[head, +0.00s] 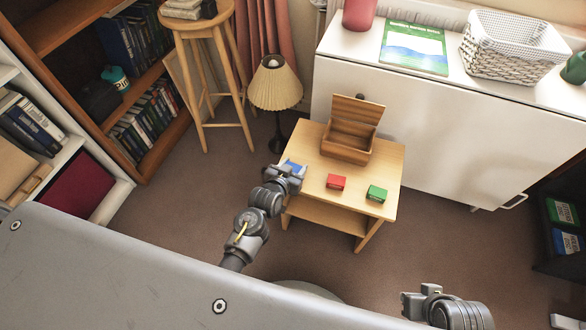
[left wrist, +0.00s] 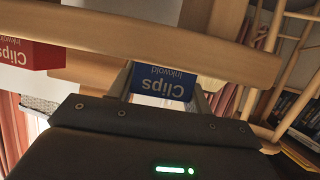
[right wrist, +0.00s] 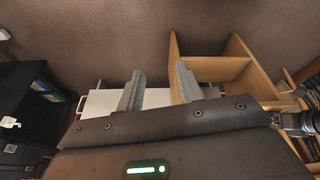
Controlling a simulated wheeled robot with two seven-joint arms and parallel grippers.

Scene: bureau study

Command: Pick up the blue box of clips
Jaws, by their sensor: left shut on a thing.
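The blue box of clips (head: 292,166) is at the left edge of the small wooden table (head: 315,185). My left gripper (head: 289,173) is shut on it. In the left wrist view the blue box (left wrist: 162,84) sits between the two fingers, its label upside down in the picture. My left gripper hides part of the box in the head view, and I cannot tell whether it still touches the tabletop. My right gripper (right wrist: 158,92) is open and empty, away from the table; it shows at the lower right of the head view (head: 420,297).
A red box (head: 336,182) and a green box (head: 376,194) stand on the same table. An open wooden chest (head: 347,142) stands at its back. A lamp (head: 274,90) and a stool (head: 205,70) are behind on the left. A white cabinet (head: 420,130) closes off the back right.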

